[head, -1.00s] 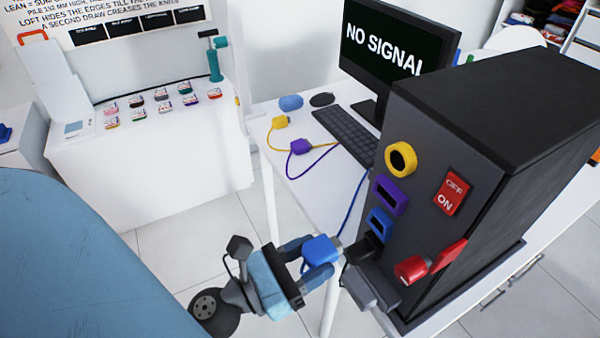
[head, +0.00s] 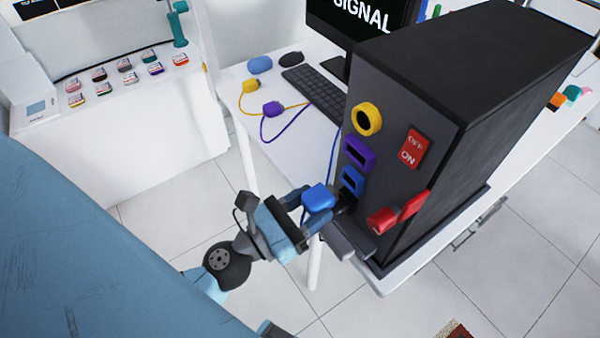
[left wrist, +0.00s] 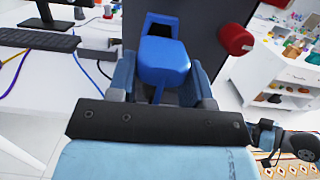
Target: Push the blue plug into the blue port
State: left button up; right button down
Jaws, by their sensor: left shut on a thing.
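The blue plug (head: 318,197) is held between the fingers of my left gripper (head: 311,208), which is shut on it. The blue port (head: 352,181) is on the front face of the dark computer tower, below the purple port. The plug is just left of and slightly below the port in the head view, with a small gap showing. In the left wrist view the plug (left wrist: 163,62) lies in front of the port (left wrist: 160,22) and hides its lower part. I cannot tell there whether they touch. My right gripper is not in view.
The tower (head: 470,60) also has a yellow port (head: 367,119), a purple port (head: 358,152), a red switch (head: 412,148) and a red plug-like part (head: 383,220). Yellow (head: 251,85) and purple (head: 273,108) plugs lie on the white desk near the keyboard (head: 312,92).

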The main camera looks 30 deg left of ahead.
aim_at(332, 195)
pick_arm(q)
jog(key=shift+p+x, duration=0.3)
jog(key=shift+x, duration=0.5)
jog(key=shift+w+f, duration=0.1)
jog(key=shift+f, duration=0.05)
dwell(0.4)
dwell(0.5)
jog(key=shift+w+d+p, duration=0.25)
jog(key=shift+w+p, duration=0.2)
jog(key=shift+w, duration=0.05)
jog(key=shift+p+x, duration=0.35)
jog(key=shift+x, duration=0.4)
jog(key=o, duration=1)
jog(key=shift+f, duration=0.1)
